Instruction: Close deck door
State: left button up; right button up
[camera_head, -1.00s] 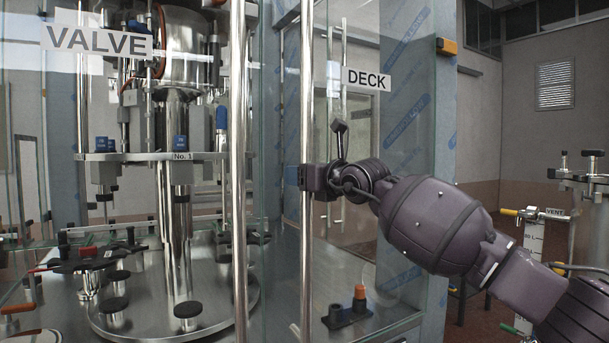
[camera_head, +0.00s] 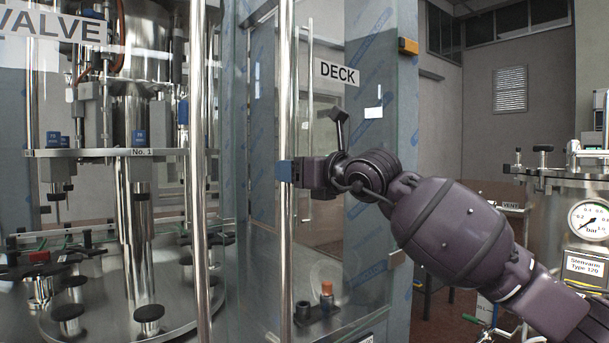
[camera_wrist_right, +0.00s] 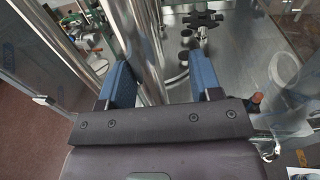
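The deck door (camera_head: 338,74) is a clear glass panel labelled DECK, in the middle of the head view. A tall chrome bar handle (camera_head: 286,80) runs upright along it. How far the door stands open is hard to tell. My right gripper (camera_head: 285,171) is at the bar, and a blue finger covers a short stretch of it. In the right wrist view, the two blue fingers of this gripper (camera_wrist_right: 161,82) are spread wide. A chrome bar (camera_wrist_right: 148,50) passes between them, nearer the left finger, with a clear gap to the right finger. My left gripper is out of view.
A second glass panel labelled VALVE (camera_head: 52,24) with its own chrome bar (camera_head: 198,200) is at left. Behind it stands metal machinery on a round plate. A small block with an orange knob (camera_head: 326,289) sits low inside. A steel vessel with a gauge (camera_head: 591,219) stands at right.

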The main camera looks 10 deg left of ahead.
jog(key=shift+v, duration=1)
jog(key=s+d+b, duration=0.1)
jog(key=s+d, duration=0.2)
jog(key=s, duration=0.9)
jog(key=shift+d, duration=0.25)
dwell(0.5)
jog(key=shift+w, duration=0.1)
dwell(0.4)
